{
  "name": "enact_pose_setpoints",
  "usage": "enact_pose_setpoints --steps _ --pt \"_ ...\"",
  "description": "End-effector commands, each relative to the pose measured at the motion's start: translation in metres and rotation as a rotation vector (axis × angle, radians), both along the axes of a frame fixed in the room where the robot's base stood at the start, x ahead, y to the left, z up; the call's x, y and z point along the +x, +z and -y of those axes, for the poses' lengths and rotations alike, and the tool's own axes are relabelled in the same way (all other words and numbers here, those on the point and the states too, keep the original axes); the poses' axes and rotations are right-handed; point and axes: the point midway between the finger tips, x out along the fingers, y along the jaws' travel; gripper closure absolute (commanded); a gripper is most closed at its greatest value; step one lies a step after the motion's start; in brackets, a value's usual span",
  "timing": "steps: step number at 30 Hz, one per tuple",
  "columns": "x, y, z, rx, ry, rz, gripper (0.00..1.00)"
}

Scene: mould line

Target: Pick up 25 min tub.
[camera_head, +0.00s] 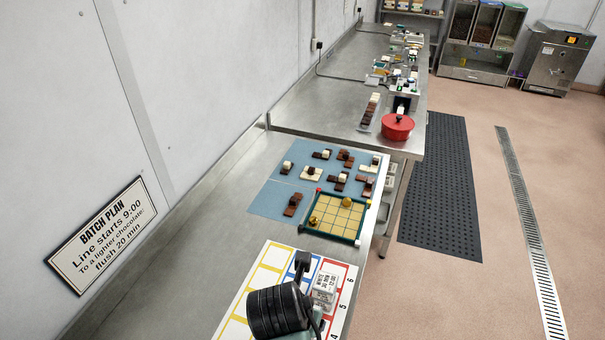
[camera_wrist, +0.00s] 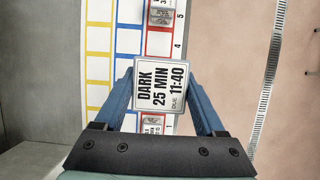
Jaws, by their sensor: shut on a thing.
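The 25 min tub (camera_wrist: 160,86) has a white top label reading "DARK 25 MIN DUE 11:40". In the wrist view it sits between the two blue fingers of my gripper (camera_wrist: 163,88), which is shut on it. It looks much larger than the other tubs there, so it is held above the board. In the head view my gripper's dark body hides the held tub.
A numbered board (camera_head: 264,278) with yellow, blue and red cells lies below. Another labelled tub (camera_head: 325,287) stands in its red column near 5; a small tub (camera_wrist: 153,121) is near 1. Beyond are a green-framed tray (camera_head: 334,238), chocolate pieces on blue mats (camera_head: 268,199) and a red pot (camera_head: 397,128).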

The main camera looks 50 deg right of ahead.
Motion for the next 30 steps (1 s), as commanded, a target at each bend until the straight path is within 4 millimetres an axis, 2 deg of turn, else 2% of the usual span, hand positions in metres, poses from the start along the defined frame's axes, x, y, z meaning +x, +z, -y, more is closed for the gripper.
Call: enact_pose_setpoints --steps 1,15,26,30 --pt "0.0 0.012 0.0 0.001 0.0 -0.001 0.9" --pt "0.0 0.053 0.0 0.0 -0.001 0.0 0.9" --pt "0.001 0.053 -0.001 0.0 0.0 0.0 0.9" --pt "0.009 0.048 -0.008 -0.001 0.0 0.001 0.9"
